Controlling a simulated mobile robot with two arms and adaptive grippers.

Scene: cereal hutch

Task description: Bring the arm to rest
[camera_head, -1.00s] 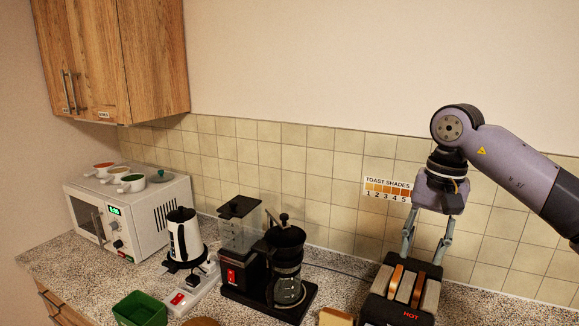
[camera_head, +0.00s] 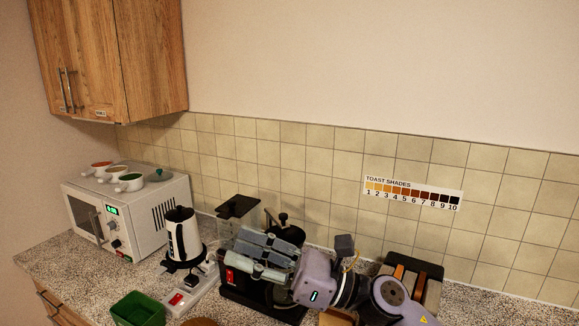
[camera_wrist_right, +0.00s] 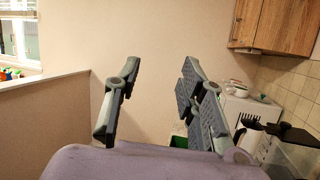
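My right gripper (camera_head: 261,255) points left in the head view, in front of the coffee machine, and hides part of it. In the right wrist view its fingers (camera_wrist_right: 161,106) are spread apart with nothing between them. The toaster (camera_head: 432,272) stands to the right, partly hidden by my right arm, with brown toast (camera_head: 398,272) showing in its slot. My left gripper is in neither view.
A white kettle (camera_head: 185,238), a green bin (camera_head: 138,309) and a white microwave (camera_head: 170,197) with several cups on top stand to the left. A black-lidded press (camera_head: 285,232) is behind the gripper. A wooden cabinet (camera_head: 150,60) hangs at upper left.

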